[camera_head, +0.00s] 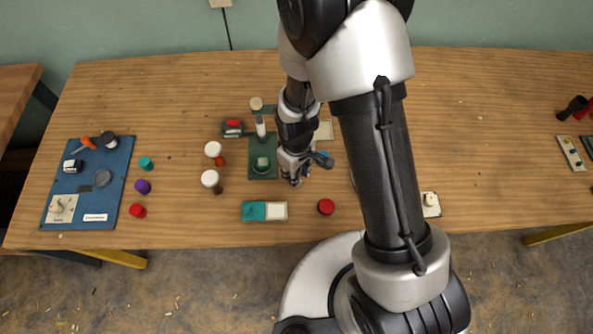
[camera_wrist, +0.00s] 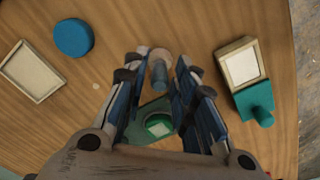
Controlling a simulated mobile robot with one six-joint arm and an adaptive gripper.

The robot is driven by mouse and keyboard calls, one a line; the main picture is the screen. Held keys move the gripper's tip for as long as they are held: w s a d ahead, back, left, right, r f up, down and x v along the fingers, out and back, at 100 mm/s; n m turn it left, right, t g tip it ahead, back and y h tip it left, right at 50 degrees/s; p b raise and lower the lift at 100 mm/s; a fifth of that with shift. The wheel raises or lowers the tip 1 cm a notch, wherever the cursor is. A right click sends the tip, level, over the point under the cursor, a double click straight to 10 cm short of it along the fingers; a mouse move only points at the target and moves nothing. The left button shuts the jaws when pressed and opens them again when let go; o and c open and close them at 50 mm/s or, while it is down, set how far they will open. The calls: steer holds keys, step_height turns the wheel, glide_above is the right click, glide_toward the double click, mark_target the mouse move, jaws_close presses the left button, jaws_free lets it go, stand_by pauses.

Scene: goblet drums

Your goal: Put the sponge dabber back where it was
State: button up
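My gripper (camera_wrist: 160,62) points down over the table, right of the green mat (camera_head: 254,173) in the head view. In the wrist view a small cylinder with a tan top and grey-blue body, probably the sponge dabber (camera_wrist: 159,72), stands between the fingertips. The fingers lie on both sides of it; whether they touch it, and whether it is off the table, I cannot tell. In the head view my gripper (camera_head: 292,178) hides it.
A teal and cream box (camera_head: 265,211) and a red lid (camera_head: 326,206) lie near the front edge. A blue round piece (camera_wrist: 73,37) and a cream tray (camera_wrist: 32,72) are close by. A pale bottle (camera_head: 261,127) and white-topped drums (camera_head: 211,178) stand left of my gripper.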

steer(key=shift+o, duration=0.2)
steer(key=s+d+r+m+t+p, duration=0.1)
steer(key=d+r+m+p, duration=0.15)
steer(key=r, duration=1.15)
steer(key=s+d+r+m+t+p, duration=0.1)
steer(key=d+r+p, duration=0.15)
steer(key=r, duration=1.15)
steer(key=s+d+r+m+t, duration=0.2)
steer(key=s+d+r+m, duration=0.3)
steer(key=s+r, duration=0.5)
steer(key=shift+s+d+t+b, duration=0.3)
steer(key=shift+s+d+b, duration=0.15)
steer(key=shift+s, duration=0.35)
